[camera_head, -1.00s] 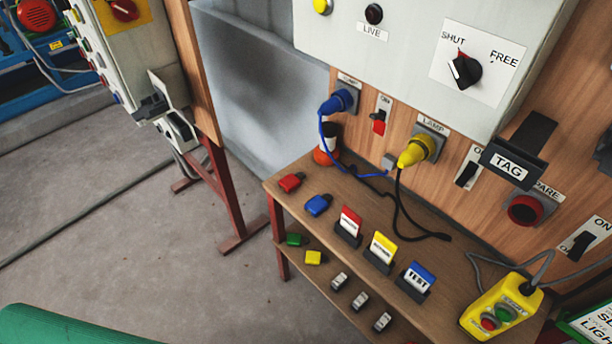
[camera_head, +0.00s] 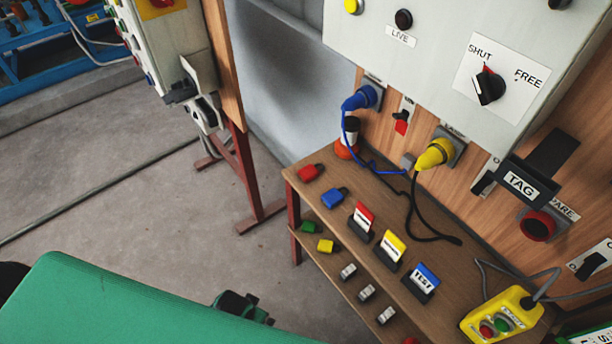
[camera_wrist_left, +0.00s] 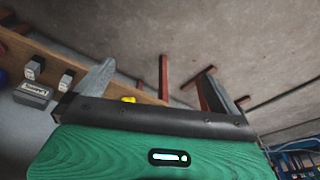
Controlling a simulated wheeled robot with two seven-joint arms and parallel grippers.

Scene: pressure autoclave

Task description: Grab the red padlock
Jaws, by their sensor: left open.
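The red padlock (camera_head: 310,172) lies on the wooden shelf top at its left end, beside a blue padlock (camera_head: 333,197). My left arm is at the lower left of the head view, below and left of the shelf. The fingers of my left gripper (camera_wrist_left: 158,70) show in the left wrist view, spread apart with nothing between them. The gripper is apart from the red padlock. I cannot make out the red padlock in the left wrist view. My right gripper is in no view.
Green (camera_head: 309,227) and yellow (camera_head: 325,246) padlocks lie on the lower shelf. Tag holders, including a red-topped one (camera_head: 361,221), stand on the upper shelf (camera_head: 385,190). A blue plug (camera_head: 362,98) trails a cable behind the padlocks.

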